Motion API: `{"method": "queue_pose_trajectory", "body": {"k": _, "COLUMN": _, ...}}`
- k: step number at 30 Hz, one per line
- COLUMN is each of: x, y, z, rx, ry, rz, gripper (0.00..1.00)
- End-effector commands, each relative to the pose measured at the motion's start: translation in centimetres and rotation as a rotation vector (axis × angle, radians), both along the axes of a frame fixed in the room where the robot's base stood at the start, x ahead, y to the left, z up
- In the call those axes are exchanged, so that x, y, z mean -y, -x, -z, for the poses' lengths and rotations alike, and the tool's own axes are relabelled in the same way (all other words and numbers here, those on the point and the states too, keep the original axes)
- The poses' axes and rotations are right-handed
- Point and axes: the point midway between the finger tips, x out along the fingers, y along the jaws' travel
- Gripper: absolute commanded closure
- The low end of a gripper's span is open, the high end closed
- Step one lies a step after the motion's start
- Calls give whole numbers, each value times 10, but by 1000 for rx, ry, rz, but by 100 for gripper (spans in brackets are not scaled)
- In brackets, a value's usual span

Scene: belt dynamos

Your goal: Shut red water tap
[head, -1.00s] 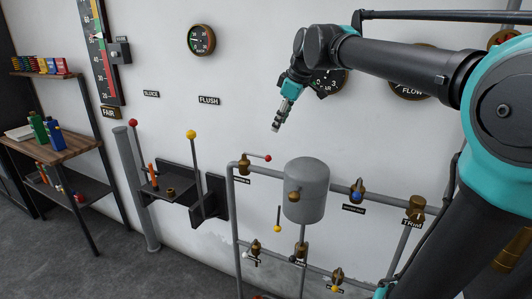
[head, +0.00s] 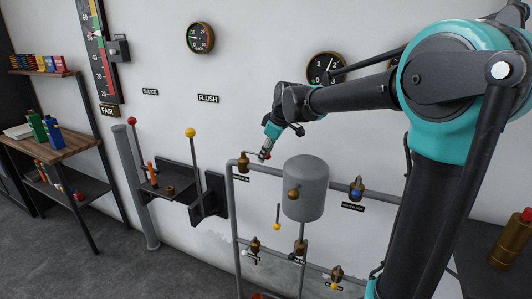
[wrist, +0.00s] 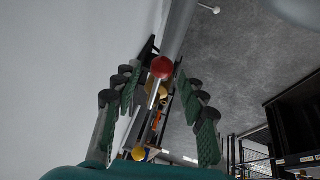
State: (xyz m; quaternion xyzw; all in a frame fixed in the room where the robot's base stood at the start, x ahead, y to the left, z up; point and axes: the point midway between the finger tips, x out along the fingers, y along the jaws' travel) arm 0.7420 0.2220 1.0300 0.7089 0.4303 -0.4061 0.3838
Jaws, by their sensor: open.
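The red water tap has a brass body (head: 243,163) on the upper left bend of the grey pipework. In the earlier head frame its lever sticks out sideways to the right; now my gripper (head: 266,152) largely covers the red knob. In the wrist view the red knob (wrist: 161,68) appears between the two open green-padded fingers of my gripper (wrist: 159,82), with the thin silver lever below it. I see gaps on both sides of the knob. Whether a finger touches the lever cannot be told.
A grey tank (head: 306,190) stands just right of the tap. A tall yellow-knobbed lever (head: 191,133) stands to the left. The wall above the tap is clear.

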Motion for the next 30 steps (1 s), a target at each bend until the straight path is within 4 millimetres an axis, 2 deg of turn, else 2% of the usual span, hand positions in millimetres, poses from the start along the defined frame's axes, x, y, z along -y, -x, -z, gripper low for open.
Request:
{"method": "queue_pose_trajectory", "body": {"k": 8, "x": 0, "y": -1, "z": 2, "rx": 0, "ry": 0, "rz": 0, "gripper": 58}}
{"method": "queue_pose_trajectory", "body": {"k": 19, "x": 0, "y": -1, "z": 1, "rx": 0, "ry": 0, "rz": 0, "gripper": 100}}
{"method": "queue_pose_trajectory", "body": {"k": 30, "x": -1, "y": 0, "z": 1, "rx": 1, "ry": 1, "rz": 4, "gripper": 100}}
